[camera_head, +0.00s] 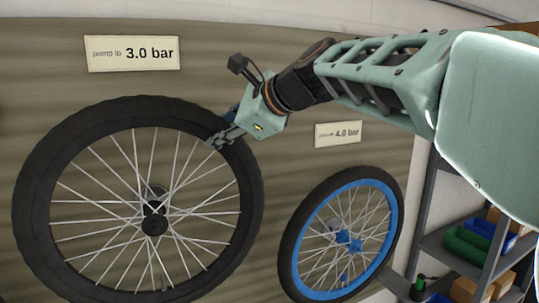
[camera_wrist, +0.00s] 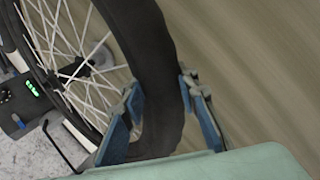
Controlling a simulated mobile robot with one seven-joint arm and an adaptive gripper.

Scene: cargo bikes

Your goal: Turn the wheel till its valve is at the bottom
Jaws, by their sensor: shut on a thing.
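The large wheel (camera_head: 60,150) with a black tyre, black rim and silver spokes is upright against the wood panel at the left of the head view. My gripper (camera_head: 217,140) is at its upper right and is shut on the tyre and rim there. In the wrist view the tyre (camera_wrist: 140,35) runs between the two blue-padded fingers of my gripper (camera_wrist: 160,92), one on each side. The hub (camera_head: 154,214) shows at the wheel's middle.
A smaller wheel with a blue rim (camera_head: 298,240) hangs at the right. A "3.0 bar" sign (camera_head: 132,54) is above the large wheel and a "4.0 bar" sign (camera_head: 338,134) above the small one. A shelf with coloured bins (camera_head: 467,245) stands at the far right.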

